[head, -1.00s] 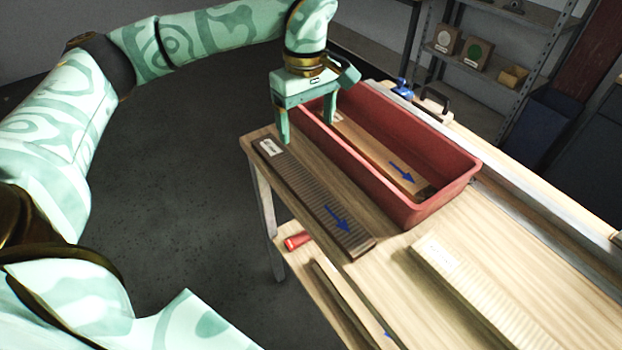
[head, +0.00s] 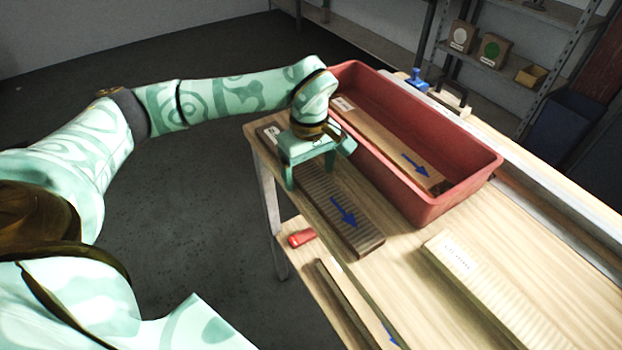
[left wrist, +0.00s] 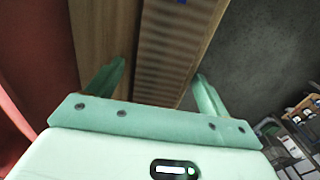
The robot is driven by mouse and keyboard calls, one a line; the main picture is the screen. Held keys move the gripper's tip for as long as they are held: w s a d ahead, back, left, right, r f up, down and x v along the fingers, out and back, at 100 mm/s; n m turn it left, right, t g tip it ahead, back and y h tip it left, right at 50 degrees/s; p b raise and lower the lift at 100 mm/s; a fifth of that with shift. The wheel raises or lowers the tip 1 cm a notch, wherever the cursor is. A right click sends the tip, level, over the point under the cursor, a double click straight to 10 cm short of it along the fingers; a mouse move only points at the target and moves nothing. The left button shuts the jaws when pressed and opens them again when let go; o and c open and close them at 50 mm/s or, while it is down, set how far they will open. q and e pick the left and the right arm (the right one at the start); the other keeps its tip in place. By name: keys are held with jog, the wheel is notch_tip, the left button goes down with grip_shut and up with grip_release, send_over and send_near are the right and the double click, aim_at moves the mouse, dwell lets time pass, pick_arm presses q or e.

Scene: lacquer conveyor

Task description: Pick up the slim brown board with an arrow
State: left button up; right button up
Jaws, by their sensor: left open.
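A slim dark brown ribbed board (head: 325,200) with a blue arrow and a white label lies flat along the table's left edge. My left gripper (head: 309,176) is open, over the board between its label and its arrow, one finger to each side. In the left wrist view, the board (left wrist: 172,50) runs between the two open fingers of the left gripper (left wrist: 160,75). I cannot tell how far the fingertips reach down beside it. A lighter brown board (head: 385,140), also with a blue arrow, lies in the red bin. My right gripper is not in view.
The red bin (head: 445,207) stands close to the right of the dark board. A pale ribbed board (head: 480,280) lies at the front right. Below the table edge are a red object (head: 301,238) and another narrow board (head: 347,303). Open floor lies left.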

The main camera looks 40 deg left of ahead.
pick_arm(q)
jog(key=c, duration=1.3)
